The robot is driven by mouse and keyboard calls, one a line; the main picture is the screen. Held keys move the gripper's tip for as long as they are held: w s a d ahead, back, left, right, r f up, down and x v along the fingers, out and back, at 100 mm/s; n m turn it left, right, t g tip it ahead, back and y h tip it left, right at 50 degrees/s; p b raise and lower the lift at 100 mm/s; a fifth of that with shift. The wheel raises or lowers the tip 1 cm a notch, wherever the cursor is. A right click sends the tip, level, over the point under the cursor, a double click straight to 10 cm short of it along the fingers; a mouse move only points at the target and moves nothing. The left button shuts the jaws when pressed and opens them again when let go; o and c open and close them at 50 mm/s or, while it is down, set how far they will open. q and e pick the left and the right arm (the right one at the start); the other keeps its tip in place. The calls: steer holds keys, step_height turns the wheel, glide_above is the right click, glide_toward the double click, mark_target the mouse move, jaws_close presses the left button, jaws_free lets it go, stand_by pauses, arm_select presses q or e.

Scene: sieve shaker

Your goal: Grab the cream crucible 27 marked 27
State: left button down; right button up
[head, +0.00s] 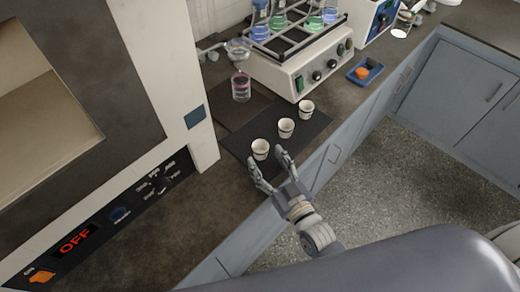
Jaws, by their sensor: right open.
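Three small cream crucibles with dark bands stand upright in a slanting row on a dark mat (236,142) on the counter. The near crucible (260,149) is at the left end, the middle crucible (286,128) is beside it, and the far crucible (306,109) is at the right end. Their markings are too small to read, so I cannot tell which is 27. My right gripper (268,166) is open, with its fingertips close to the near crucible, just in front of it. I cannot tell if they touch it. My left gripper is not in view.
A furnace with an OFF display (75,241) fills the left. Behind the mat stand a glass vessel with pink liquid (241,87) and a white shaker (300,66) with flasks. A blue tray (365,71) lies to the right. The counter's front edge is close to the crucibles.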

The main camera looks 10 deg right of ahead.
mark_target(264, 153)
steer(key=shift+w+a+r, duration=0.1)
steer(key=shift+w+r, duration=0.1)
steer(key=shift+w, duration=0.25)
steer(key=shift+w+a+r+p, duration=0.1)
steer(key=shift+w+r+p, duration=0.2)
steer(key=shift+w, duration=0.3)
steer(key=shift+w+a+r+p, duration=0.15)
steer(key=shift+w+p, duration=0.15)
steer(key=shift+w, duration=0.25)
steer(key=shift+w+a+f, duration=0.1)
steer(key=shift+w+f, duration=0.05)
steer(key=shift+w, duration=0.35)
steer(key=shift+w+a+f, duration=0.1)
steer(key=shift+w+f, duration=0.05)
steer(key=shift+w, duration=0.3)
steer(key=c, duration=0.3)
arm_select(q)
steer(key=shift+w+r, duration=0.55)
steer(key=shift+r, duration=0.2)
arm_select(e)
steer(key=c, duration=0.9)
